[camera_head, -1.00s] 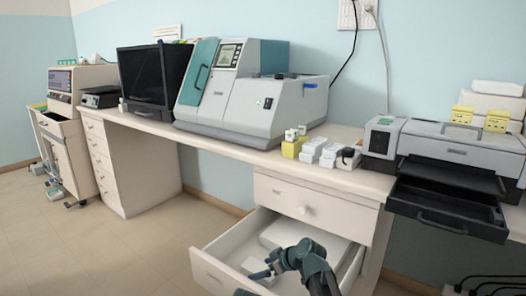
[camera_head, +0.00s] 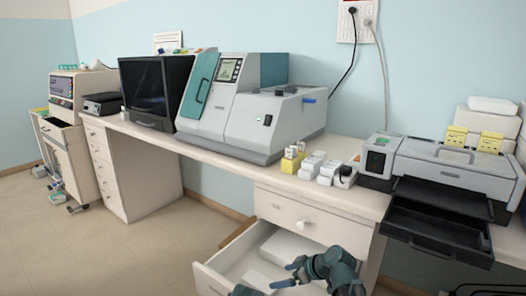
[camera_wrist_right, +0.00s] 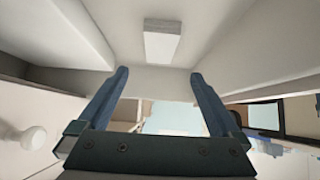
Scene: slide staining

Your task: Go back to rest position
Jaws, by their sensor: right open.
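My right gripper (camera_head: 276,285) is low in the head view, over the open lower drawer (camera_head: 207,279) of the desk. In the right wrist view the right gripper (camera_wrist_right: 158,85) shows two blue-grey fingers spread wide, with nothing between them. A white box (camera_wrist_right: 163,42) lies inside the drawer, beyond the fingertips and apart from them. My left gripper is not in view.
The desk (camera_head: 345,203) carries a grey and teal machine (camera_head: 262,122), a dark monitor (camera_head: 146,93), and several small white and yellow boxes (camera_head: 313,165). A printer-like device (camera_head: 455,170) with an extended black tray (camera_head: 437,232) stands at right. The floor (camera_head: 90,240) at left is clear.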

